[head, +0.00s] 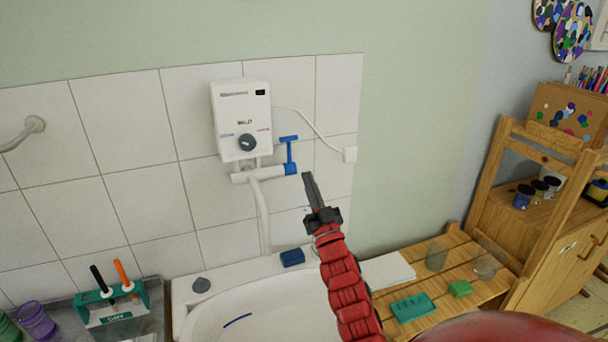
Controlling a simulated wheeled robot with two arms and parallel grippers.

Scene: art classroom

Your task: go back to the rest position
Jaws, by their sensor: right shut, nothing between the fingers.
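My right gripper (308,186) is at the end of my red arm, which rises from the bottom of the head view. It points up at the tiled wall, and its dark fingers are together with nothing between them. In the picture, its tip lies just right of the blue T-shaped tap handle (289,152), with a small gap between them. The handle sits on a white pipe under the white water heater (242,118). My left gripper does not show.
A white sink (187,290) is below, with a dark blue block (292,257) on its rim. A wooden slatted bench (455,240) at the right holds glasses and green blocks. A wooden shelf (498,165) stands beyond it. A green brush holder (117,305) is at lower left.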

